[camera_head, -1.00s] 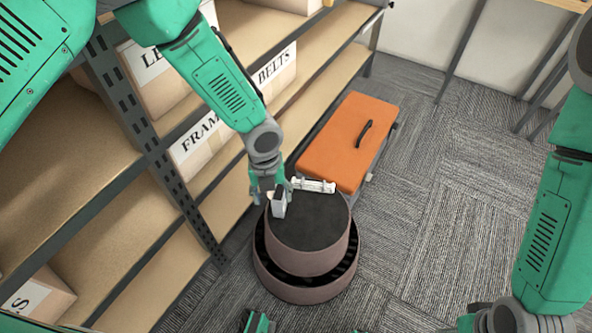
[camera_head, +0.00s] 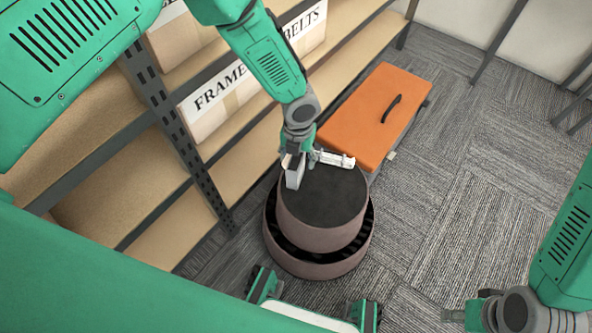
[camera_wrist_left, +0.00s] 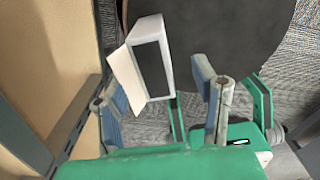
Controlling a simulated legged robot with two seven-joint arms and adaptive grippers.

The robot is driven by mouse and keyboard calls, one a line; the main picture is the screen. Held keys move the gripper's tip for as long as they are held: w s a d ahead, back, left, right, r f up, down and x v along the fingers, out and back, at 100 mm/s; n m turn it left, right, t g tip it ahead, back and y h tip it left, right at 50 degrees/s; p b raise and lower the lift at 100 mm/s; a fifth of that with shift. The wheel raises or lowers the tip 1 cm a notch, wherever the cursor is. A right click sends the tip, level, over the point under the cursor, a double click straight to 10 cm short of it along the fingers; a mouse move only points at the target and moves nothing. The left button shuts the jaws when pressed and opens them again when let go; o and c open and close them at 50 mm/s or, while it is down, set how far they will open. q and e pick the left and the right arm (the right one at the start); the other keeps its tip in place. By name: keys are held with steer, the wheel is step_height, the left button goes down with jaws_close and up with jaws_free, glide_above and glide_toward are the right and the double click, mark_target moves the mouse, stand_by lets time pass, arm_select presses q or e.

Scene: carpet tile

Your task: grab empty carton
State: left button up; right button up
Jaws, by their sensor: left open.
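The carton is a small pale box (camera_head: 296,177) on the left part of the dark top of a round stand (camera_head: 335,200). In the left wrist view the carton (camera_wrist_left: 152,68) has a raised flap on its left and a dark opening. My left gripper (camera_head: 297,163) is right over it. Its fingers (camera_wrist_left: 163,84) are apart, one to each side of the carton's near end; I cannot tell whether they touch it. My right gripper (camera_head: 470,314) is low at the right, away from the stand, and its fingers are not clear.
Metal shelving with labelled boxes (camera_head: 222,98) stands close on the left of the stand. An orange-topped case (camera_head: 375,115) stands just behind the stand. Carpet (camera_head: 450,210) to the right is clear.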

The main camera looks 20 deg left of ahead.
arm_select(q)
steer(key=f, duration=0.1)
steer(key=f+b, duration=0.1)
steer(key=f, duration=0.1)
steer(key=f+b, duration=0.1)
steer(key=shift+a+f, duration=0.35)
steer(key=shift+r, duration=0.1)
steer(key=c, duration=0.8)
